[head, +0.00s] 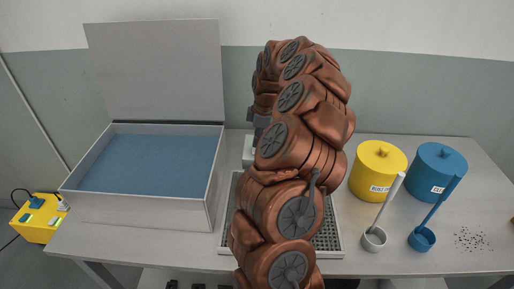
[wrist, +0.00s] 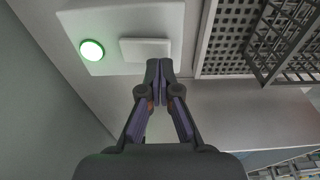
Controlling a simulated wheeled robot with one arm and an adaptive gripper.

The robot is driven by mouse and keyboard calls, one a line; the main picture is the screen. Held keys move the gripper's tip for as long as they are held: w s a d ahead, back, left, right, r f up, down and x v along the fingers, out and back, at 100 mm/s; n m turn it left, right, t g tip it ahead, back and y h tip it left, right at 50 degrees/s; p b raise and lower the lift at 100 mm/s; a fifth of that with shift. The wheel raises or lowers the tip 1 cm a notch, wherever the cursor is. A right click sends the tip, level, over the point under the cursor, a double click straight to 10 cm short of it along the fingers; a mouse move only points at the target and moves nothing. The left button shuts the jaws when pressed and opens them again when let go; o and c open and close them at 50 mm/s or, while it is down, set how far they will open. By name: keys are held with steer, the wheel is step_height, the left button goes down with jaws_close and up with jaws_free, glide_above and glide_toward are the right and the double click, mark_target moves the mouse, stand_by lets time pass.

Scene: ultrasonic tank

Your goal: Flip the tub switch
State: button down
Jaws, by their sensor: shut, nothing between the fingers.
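The tub (head: 140,215) stands on the left of the table with its lid (head: 155,70) raised and blue liquid (head: 150,163) inside. A white switch box (head: 248,155) shows behind my arm, right of the tub, mostly hidden. In the wrist view the box (wrist: 115,18) carries a round green lit lamp (wrist: 92,50) and a pale flat rocker switch (wrist: 140,48). My gripper (wrist: 156,66) is shut and empty, its tips at the lower right edge of the switch. I cannot tell whether they touch it. In the head view my arm hides the gripper.
A perforated tray (head: 335,238) lies under my arm, and a wire basket (wrist: 285,50) shows beside it in the wrist view. Yellow (head: 377,170) and blue (head: 436,175) lidded pots stand right, with white (head: 373,240) and blue (head: 422,240) scoops and dark grains (head: 470,240) in front.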

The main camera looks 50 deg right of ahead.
steer(key=shift+f+b, duration=0.65)
steer(key=shift+f, duration=0.45)
stand_by(0.9)
steer(key=shift+r+p, duration=0.75)
steer(key=shift+r, duration=2.75)
